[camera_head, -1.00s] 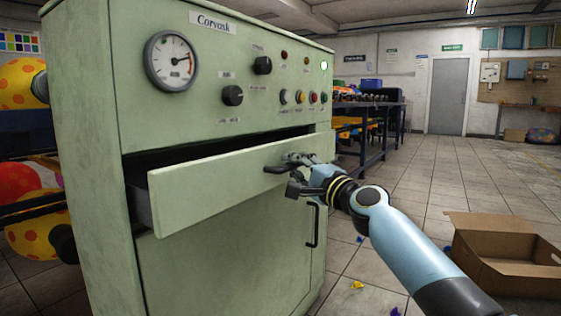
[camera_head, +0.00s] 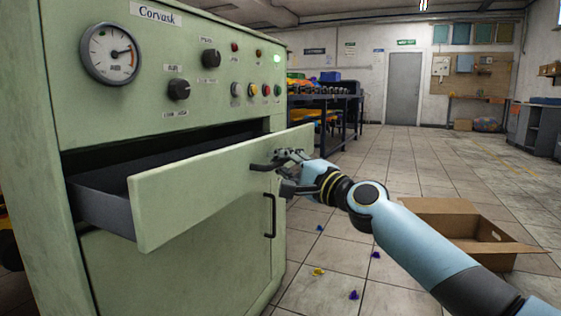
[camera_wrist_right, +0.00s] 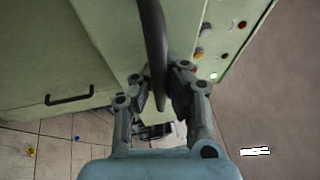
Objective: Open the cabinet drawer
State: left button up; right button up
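The pale green cabinet (camera_head: 215,103) stands at the left in the head view, with its drawer (camera_head: 190,188) pulled partly out. The drawer's dark grey side wall and part of its dark inside show behind the front panel. My right gripper (camera_head: 284,172) is at the right part of the drawer front, at the dark drawer handle (camera_head: 260,167). In the right wrist view the handle (camera_wrist_right: 152,35) runs down between the two fingers (camera_wrist_right: 162,88), which are closed in on it from both sides. My left gripper is in neither view.
A lower door handle (camera_head: 271,216) sits below the drawer. An open cardboard box (camera_head: 440,215) lies on the floor at the right, near my right arm. Small coloured bits are scattered on the tiles. A dark table (camera_head: 330,100) stands behind; the floor beyond is mostly clear.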

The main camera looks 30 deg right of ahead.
jog(key=o, duration=0.6)
jog(key=shift+f, duration=0.1)
jog(key=v, duration=0.7)
jog(key=shift+s, duration=0.25)
